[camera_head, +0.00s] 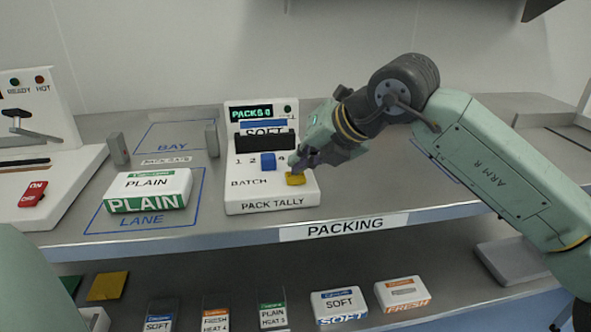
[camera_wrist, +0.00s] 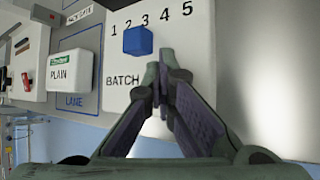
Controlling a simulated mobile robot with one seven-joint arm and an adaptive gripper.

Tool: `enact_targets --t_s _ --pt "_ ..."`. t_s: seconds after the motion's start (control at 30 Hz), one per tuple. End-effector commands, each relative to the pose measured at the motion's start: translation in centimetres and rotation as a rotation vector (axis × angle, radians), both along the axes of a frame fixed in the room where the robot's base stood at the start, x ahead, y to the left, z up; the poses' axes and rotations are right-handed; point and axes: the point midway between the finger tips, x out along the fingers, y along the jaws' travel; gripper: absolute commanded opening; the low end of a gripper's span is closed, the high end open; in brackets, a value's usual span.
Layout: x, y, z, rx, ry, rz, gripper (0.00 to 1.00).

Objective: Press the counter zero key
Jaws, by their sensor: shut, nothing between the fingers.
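The white pack tally unit (camera_head: 245,205) stands on the packing shelf. It has a small green-lit display (camera_head: 251,113), a blue slider (camera_head: 268,161) and a yellow key (camera_head: 295,179) at its front right. Which key is the counter zero key is not legible. My gripper (camera_head: 296,164) is shut and empty, its tips just above and behind the yellow key; contact cannot be told. In the wrist view my gripper (camera_wrist: 160,78) points at the unit's face, right of the blue slider (camera_wrist: 138,41) and the BATCH label. The yellow key does not show there, probably hidden by the fingers.
A PLAIN pack (camera_head: 150,190) lies in the outlined lane left of the unit, with small grey gate posts behind it. A white machine (camera_head: 50,165) with a red switch stands far left. Several packs lie on the lower shelf. The shelf right of the unit is mostly clear under my arm.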

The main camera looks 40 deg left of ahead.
Motion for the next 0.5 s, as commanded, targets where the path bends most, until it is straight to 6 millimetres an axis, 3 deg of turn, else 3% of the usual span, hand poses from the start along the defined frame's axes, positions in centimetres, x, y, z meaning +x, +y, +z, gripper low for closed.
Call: enact_targets --t_s 0.3,0.5 --pt "0.1 0.0 2.0 0.0 -0.002 0.0 0.0" --pt "0.0 0.0 2.2 0.0 0.0 0.0 0.0"
